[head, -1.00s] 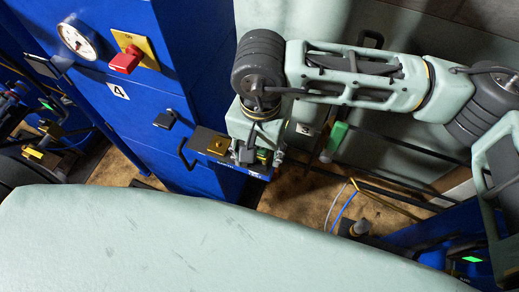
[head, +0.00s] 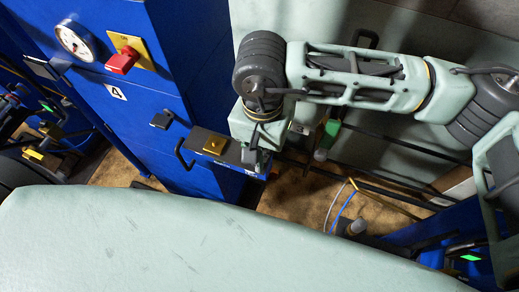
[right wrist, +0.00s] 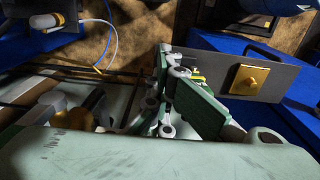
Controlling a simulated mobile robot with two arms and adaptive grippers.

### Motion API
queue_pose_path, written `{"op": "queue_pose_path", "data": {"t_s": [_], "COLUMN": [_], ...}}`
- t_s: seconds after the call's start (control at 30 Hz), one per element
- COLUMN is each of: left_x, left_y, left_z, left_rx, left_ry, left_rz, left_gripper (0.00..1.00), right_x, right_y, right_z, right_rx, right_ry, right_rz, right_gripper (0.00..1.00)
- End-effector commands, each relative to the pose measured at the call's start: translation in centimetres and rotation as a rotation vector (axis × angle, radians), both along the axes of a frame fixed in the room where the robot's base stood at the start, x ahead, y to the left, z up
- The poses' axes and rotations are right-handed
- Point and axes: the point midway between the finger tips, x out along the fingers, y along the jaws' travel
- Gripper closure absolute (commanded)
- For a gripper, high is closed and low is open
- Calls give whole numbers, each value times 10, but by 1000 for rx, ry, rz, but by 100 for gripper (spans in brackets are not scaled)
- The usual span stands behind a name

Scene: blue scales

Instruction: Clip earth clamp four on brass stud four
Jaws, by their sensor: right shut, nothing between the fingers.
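Brass stud four (head: 215,145) is a square brass piece with a raised knob. It sits on a dark plate on the blue cabinet marked 4, and it also shows bare in the right wrist view (right wrist: 252,82). My right gripper (head: 253,160) is shut and empty over the plate's right end, beside the stud and apart from it. In the right wrist view its fingers (right wrist: 167,62) stand left of the stud. A small green-yellow piece (right wrist: 196,76) shows just behind them; I cannot tell whether it belongs to earth clamp four. My left gripper is out of view.
The blue cabinet (head: 165,90) carries a gauge (head: 75,42), a red switch (head: 122,62) and a black handle (head: 183,152). A green-handled item (head: 331,128) is right of my gripper. Blue and white cables (head: 340,208) and dark rails lie lower right.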

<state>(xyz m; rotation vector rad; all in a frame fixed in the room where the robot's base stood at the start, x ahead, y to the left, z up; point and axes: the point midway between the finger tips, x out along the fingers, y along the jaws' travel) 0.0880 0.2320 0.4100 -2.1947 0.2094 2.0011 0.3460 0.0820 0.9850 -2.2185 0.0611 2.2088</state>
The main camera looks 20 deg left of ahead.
Motion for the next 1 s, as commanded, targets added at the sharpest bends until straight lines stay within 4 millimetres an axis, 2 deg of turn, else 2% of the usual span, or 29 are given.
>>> {"op": "queue_pose_path", "data": {"t_s": [0.03, 0.5, 0.8, 1.0], "left_x": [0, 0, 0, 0], "left_y": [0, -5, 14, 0], "left_z": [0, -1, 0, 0], "left_rx": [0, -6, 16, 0], "left_ry": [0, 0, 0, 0], "left_rz": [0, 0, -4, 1], "left_gripper": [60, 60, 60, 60], "right_x": [-1, -1, -1, -1], "right_y": [14, 12, 9, 8], "right_z": [4, 2, 1, 1], "right_rx": [45, 39, 33, 30], "right_ry": [-3, 0, 2, 3], "right_rz": [4, 2, 1, 1], "right_gripper": [100, 100, 100, 83]}}
